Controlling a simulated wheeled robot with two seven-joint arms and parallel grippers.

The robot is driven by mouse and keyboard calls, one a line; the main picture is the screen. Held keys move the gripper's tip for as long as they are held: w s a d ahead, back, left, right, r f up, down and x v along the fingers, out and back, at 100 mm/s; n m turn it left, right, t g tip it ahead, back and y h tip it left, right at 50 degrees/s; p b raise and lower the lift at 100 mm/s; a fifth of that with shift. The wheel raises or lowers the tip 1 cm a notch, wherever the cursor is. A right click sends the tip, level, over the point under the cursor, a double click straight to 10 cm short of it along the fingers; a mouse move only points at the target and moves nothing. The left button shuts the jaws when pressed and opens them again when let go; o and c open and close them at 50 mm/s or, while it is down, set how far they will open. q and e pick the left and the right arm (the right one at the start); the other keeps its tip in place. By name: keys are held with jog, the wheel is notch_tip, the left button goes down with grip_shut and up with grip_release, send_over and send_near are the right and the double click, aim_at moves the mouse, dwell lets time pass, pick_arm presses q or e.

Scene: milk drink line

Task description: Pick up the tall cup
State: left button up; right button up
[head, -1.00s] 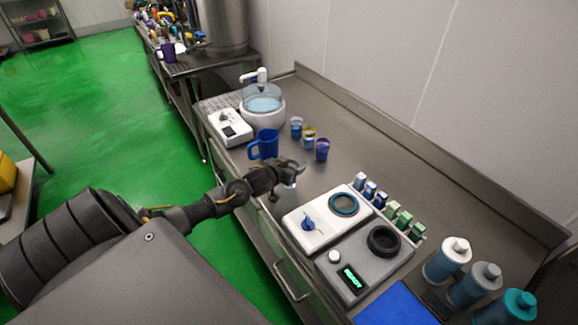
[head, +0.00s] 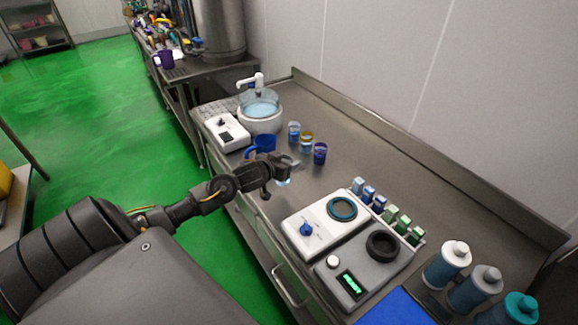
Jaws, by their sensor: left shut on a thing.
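My left gripper (head: 286,164) is over the counter's front edge, in front of the blue jug. It is shut on a pale, see-through cup, which I take as the tall cup (head: 284,183); the fingers hide most of it, and its lower part shows pale blue below them. I cannot tell whether its base touches the counter. Three small cups stand behind the gripper: one blue and clear (head: 294,132), one with a yellow band (head: 307,142) and one purple (head: 320,153). My right gripper is not in view.
The blue jug (head: 265,143) is partly hidden behind my gripper. A white machine with a clear bowl (head: 260,105) stands further back. A white device (head: 318,226) and a grey device (head: 362,270) are nearer. Bottles (head: 447,262) stand at right. The counter behind the cups is clear.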

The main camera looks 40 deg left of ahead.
pick_arm(q)
jog(key=s+a+r, duration=0.2)
jog(key=s+r, duration=0.5)
jog(key=s, duration=0.4)
jog(key=shift+s+r+b, duration=0.35)
jog(key=shift+s+b, duration=0.05)
jog(key=shift+b, duration=0.05)
dwell(1.1)
